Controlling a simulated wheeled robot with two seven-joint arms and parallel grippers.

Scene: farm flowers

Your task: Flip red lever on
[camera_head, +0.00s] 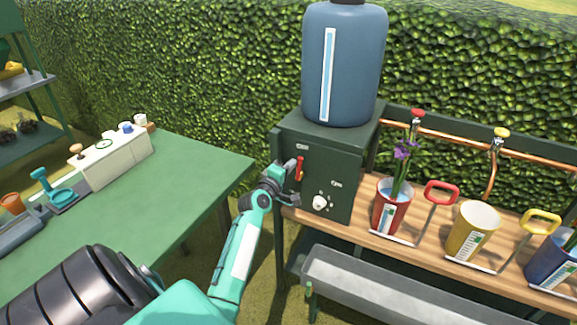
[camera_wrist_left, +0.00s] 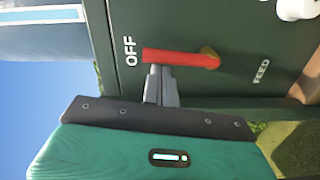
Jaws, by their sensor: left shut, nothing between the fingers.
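The red lever (camera_head: 299,168) is on the front of a dark green box (camera_head: 312,215) under a blue tank. In the left wrist view the lever (camera_wrist_left: 178,58) runs from its pivot toward the OFF label (camera_wrist_left: 130,50), so it points up. My left gripper (camera_head: 289,178) is beside the lever, on its left in the head view. In the left wrist view its fingers (camera_wrist_left: 160,84) are shut and empty, with tips at the lever's side near its free end. Whether they touch it I cannot tell. My right gripper is not in view.
A white knob (camera_head: 320,202) sits below the lever. The blue tank (camera_head: 344,65) stands on the box. To the right is a wooden bench (camera_head: 410,238) with a red pot (camera_head: 390,205) and a yellow pot (camera_head: 472,230). A green table (camera_head: 190,165) stands left.

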